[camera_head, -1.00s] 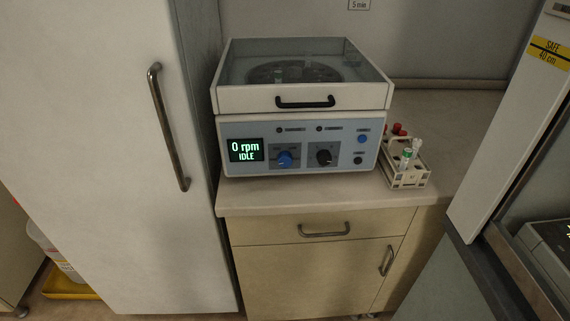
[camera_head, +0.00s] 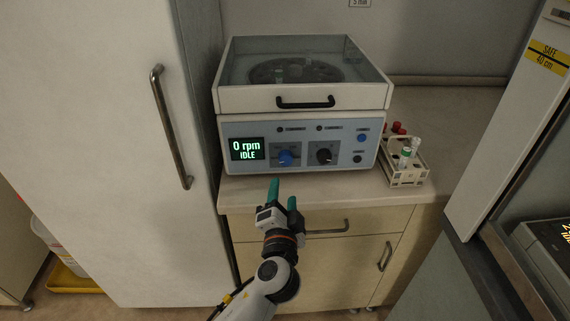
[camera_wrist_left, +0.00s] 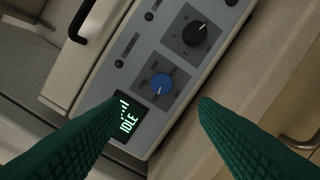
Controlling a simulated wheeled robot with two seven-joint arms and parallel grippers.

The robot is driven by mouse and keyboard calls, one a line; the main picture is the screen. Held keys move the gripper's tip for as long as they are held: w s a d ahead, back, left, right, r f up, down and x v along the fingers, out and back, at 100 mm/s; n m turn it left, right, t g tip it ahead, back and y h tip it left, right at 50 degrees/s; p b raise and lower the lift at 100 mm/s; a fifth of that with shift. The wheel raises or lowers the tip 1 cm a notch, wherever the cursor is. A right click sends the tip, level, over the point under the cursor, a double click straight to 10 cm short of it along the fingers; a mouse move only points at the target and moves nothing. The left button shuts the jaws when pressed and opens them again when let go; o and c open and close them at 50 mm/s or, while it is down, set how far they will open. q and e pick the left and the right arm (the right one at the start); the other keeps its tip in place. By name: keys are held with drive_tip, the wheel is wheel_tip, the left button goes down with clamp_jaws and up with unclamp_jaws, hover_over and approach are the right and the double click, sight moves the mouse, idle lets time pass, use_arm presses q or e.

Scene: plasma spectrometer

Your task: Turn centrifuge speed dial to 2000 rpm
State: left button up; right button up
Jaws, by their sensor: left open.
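The centrifuge (camera_head: 300,103) stands on the counter with its clear lid down. Its display (camera_head: 246,149) reads "0 rpm IDLE". A blue dial (camera_head: 285,158) sits right of the display, and a black dial (camera_head: 324,156) sits right of that. In the left wrist view the blue dial (camera_wrist_left: 161,85) lies ahead, between and beyond the green fingertips, with the black dial (camera_wrist_left: 195,33) farther up. My left gripper (camera_head: 283,192) is open and empty, in front of and below the blue dial, not touching it. My right gripper is not in view.
A rack (camera_head: 405,165) with several tubes stands right of the centrifuge. A tall white door with a long handle (camera_head: 171,128) is on the left. A drawer handle (camera_head: 326,226) is below the counter edge. A slanted white panel (camera_head: 512,130) is on the right.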

sight(285, 161)
use_arm(q)
drive_tip(key=w+p, duration=0.1)
drive_tip(key=w, duration=1)
drive_tip(key=shift+w+a+f, duration=0.1)
drive_tip(key=shift+w+f, duration=0.05)
drive_tip(key=c, duration=1)
